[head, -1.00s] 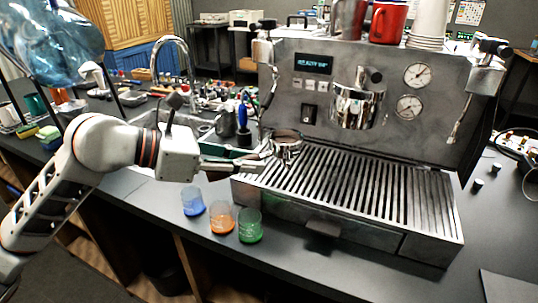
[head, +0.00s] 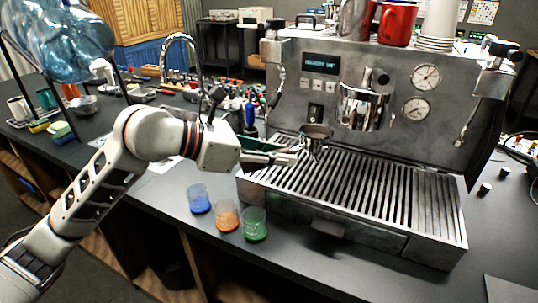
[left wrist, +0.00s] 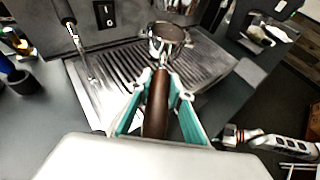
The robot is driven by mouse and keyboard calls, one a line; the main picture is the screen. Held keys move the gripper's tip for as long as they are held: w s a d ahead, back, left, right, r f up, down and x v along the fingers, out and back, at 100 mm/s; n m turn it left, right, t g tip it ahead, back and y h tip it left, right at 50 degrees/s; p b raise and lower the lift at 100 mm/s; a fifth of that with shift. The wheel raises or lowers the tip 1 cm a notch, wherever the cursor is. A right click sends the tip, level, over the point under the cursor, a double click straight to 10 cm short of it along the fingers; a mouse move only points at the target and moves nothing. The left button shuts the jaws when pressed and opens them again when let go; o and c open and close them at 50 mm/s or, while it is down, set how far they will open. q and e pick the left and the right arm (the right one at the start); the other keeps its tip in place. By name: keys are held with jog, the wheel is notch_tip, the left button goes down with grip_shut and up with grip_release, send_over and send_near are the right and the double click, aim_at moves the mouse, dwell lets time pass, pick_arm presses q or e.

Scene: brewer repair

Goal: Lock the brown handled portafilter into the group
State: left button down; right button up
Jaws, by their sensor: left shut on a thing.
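The portafilter has a round metal basket (head: 315,132) and a brown handle (left wrist: 158,98). My left gripper (head: 292,155) is shut on the handle. The green-lined fingers lie on both sides of the handle in the left wrist view (left wrist: 160,105). The basket points away from the gripper and is held above the left part of the drip tray, open side up. The chrome group (head: 364,106) is on the front of the espresso machine (head: 330,85), to the right of and above the basket. They are apart.
The slatted drip tray (head: 400,200) spans the machine's front. Blue (head: 199,199), orange (head: 226,215) and green (head: 254,224) cups stand on the counter left of it. A steam wand (head: 272,92) hangs at the machine's left. Red mug (head: 397,24) and stacked cups sit on top.

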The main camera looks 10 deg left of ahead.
aim_at(328, 133)
pick_arm(q)
jog(key=shift+w+d+r+p, duration=0.15)
jog(key=shift+w+d, duration=0.3)
jog(key=shift+d, duration=0.35)
jog(key=shift+w+d+f+p, duration=0.1)
jog(key=shift+w+d, duration=0.35)
jog(key=shift+d, duration=0.35)
jog(key=shift+w+d+r+p, duration=0.15)
jog(key=shift+w+d, duration=0.3)
jog(key=shift+d, duration=0.35)
jog(key=shift+w+d+f+p, duration=0.1)
jog(key=shift+w+d, duration=0.3)
jog(key=shift+d, duration=0.25)
jog(key=shift+w+d+r+p, duration=0.1)
jog(key=shift+w+d, duration=0.25)
jog(key=shift+d, duration=0.3)
jog(key=shift+w+d+f+p, duration=0.1)
jog(key=shift+w+d, duration=0.3)
jog(key=shift+d, duration=0.25)
jog(key=shift+w+d, duration=0.2)
jog(key=shift+d, duration=0.15)
jog(key=shift+p, duration=0.55)
jog(key=shift+r+p, duration=0.85)
jog(key=shift+r, duration=0.5)
dwell(1.4)
